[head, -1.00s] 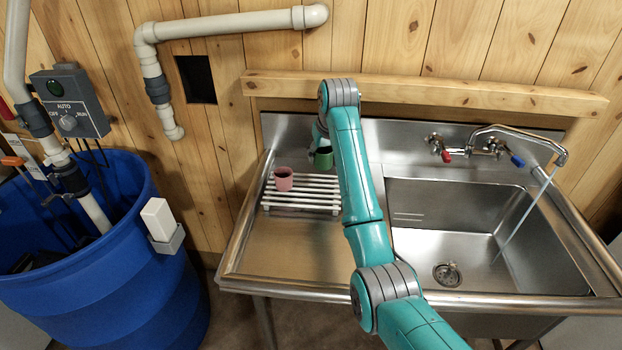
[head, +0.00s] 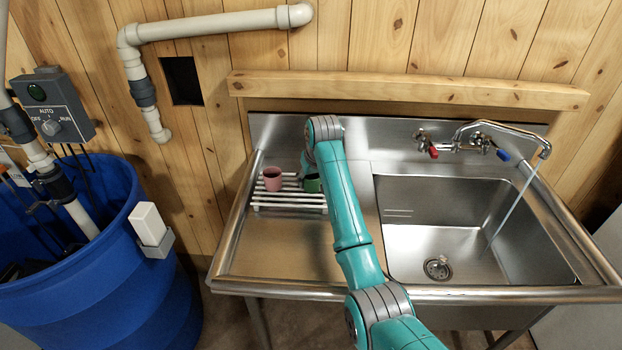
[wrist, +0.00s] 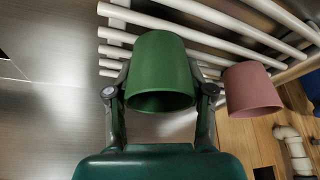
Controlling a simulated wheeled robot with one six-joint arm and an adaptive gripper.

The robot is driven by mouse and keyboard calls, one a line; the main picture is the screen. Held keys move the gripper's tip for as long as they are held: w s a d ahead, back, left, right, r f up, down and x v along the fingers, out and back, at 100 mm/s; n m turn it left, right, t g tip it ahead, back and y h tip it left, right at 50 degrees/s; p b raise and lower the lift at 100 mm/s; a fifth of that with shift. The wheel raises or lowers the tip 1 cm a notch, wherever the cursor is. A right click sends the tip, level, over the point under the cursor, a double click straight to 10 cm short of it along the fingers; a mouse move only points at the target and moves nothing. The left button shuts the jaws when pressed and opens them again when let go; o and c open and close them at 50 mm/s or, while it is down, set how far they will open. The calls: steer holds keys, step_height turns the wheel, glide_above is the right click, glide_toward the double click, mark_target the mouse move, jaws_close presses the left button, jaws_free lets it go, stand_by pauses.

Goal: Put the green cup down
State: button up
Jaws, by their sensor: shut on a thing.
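The green cup (head: 312,185) is at the right side of the white slatted rack (head: 290,208), mostly hidden behind my arm in the head view. In the wrist view the green cup (wrist: 160,70) fills the middle, its open mouth toward the camera. My gripper (wrist: 162,88) is shut on it, one finger on each side. White slats lie right behind the cup; I cannot tell whether its base touches them. A pink cup (head: 272,180) stands on the rack to the left; it also shows in the wrist view (wrist: 250,90), a small gap from my finger.
The rack sits on the steel drainboard (head: 280,250), which has bare room in front. The sink basin (head: 440,230) is to the right, with water running from the tap (head: 500,130). A blue barrel (head: 100,270) stands at the left. The wooden wall is behind.

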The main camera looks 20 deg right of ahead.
steer(key=o, duration=0.9)
steer(key=shift+f, duration=0.1)
steer(key=v, duration=1.2)
